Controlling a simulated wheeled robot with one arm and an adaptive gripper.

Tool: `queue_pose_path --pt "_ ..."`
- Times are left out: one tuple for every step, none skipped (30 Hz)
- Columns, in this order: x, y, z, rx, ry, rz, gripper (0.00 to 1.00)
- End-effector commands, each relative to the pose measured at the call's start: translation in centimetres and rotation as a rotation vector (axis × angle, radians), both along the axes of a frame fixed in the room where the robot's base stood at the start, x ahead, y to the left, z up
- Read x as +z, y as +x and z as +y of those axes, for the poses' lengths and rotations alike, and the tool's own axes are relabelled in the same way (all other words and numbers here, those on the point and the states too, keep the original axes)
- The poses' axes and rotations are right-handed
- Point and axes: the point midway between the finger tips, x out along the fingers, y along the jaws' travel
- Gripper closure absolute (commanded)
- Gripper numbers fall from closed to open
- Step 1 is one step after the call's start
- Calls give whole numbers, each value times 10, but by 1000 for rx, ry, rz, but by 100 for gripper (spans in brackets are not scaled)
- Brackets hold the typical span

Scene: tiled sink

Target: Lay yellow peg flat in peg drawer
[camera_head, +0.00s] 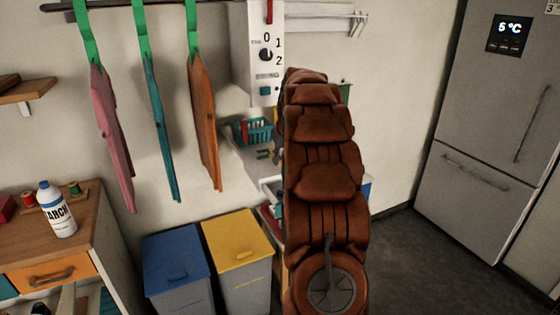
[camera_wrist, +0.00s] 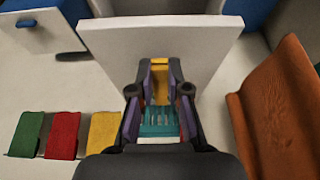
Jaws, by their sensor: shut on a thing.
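In the wrist view, my gripper (camera_wrist: 158,88) has dark fingers with purple pads, shut on a yellow piece (camera_wrist: 160,80), which I take to be the yellow peg. Just below it in the picture is a teal slotted piece (camera_wrist: 158,122); I cannot tell if they touch. In the head view my brown arm hides my gripper and the yellow peg. I cannot make out the peg drawer for certain in either view.
A teal basket (camera_head: 252,131) stands on the counter by the wall. Blue (camera_head: 176,254) and yellow (camera_head: 238,252) lidded bins stand on the floor. An orange garment (camera_head: 203,110) hangs near my arm. A white panel (camera_wrist: 200,32) stands behind the fingers.

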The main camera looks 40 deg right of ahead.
Motion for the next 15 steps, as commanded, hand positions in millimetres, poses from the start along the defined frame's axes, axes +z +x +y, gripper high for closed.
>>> queue_pose_path --pt "-4 -1 1 1 3 2 100" --pt "-7 0 1 1 3 3 100" --pt "-10 0 1 1 1 3 100" --pt "-12 0 1 2 1 2 100" --pt "-14 0 0 2 0 1 100" --pt "-15 0 0 1 -1 1 100" --pt "-16 0 0 1 -2 1 100" --pt "-16 0 0 1 -2 1 100" --pt "-16 0 0 1 -2 0 100" --pt "-16 0 0 1 -2 0 100" --pt "-16 0 0 1 -2 0 100" --pt "-16 0 0 1 -2 0 100" --pt "-16 0 0 1 -2 0 100" --pt "-17 0 0 2 -1 -1 100" --pt "-18 0 0 2 -1 -1 100"
